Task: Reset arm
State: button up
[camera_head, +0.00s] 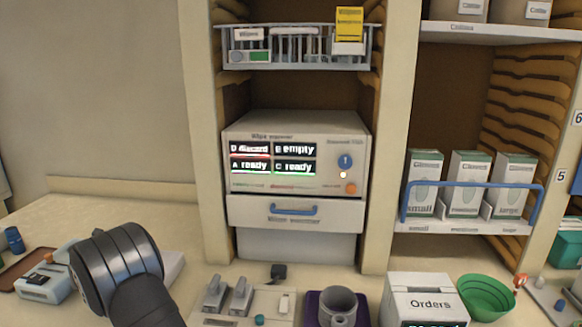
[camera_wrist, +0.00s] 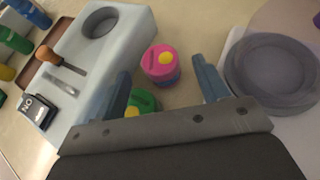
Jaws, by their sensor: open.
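My gripper (camera_wrist: 160,66) shows in the wrist view with its two blue-grey fingers spread apart and nothing held between them. A pink round cap with a yellow dot (camera_wrist: 160,60) lies beyond the gap between the fingertips. A green round cap (camera_wrist: 144,101) is partly hidden beside the left finger. In the head view, my dark arm reaches over the left part of the counter, and the fingers cannot be made out there.
A pale block with a round recess (camera_wrist: 103,23) lies left of the fingers; a grey round dish (camera_wrist: 268,68) lies right.

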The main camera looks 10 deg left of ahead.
jog(key=v, duration=0.8)
jog(key=x, duration=1.2)
jog(key=shift+s+f, duration=0.1)
notch_tip(320, 180, up, 11)
jog(key=shift+m+h, duration=0.3)
jog(key=shift+m, duration=0.1)
jog(key=w+d+r, duration=0.1)
jog(key=d, duration=0.4)
jog(key=w+d+r, duration=0.2)
jog(key=d, duration=0.3)
jog(key=w+d+r, duration=0.1)
jog(key=w+d, duration=0.1)
jog(key=d, duration=0.3)
jog(key=shift+d+r, duration=0.2)
jog(key=shift+d, duration=0.1)
jog(key=shift+m+t+h, duration=0.5)
jog(key=d, duration=0.7)
jog(key=d+r, duration=0.1)
jog(key=d, duration=1.2)
jog(key=shift+s+d+r, duration=0.15)
jog(key=shift+d+r, duration=0.1)
jog(key=shift+d, duration=0.05)
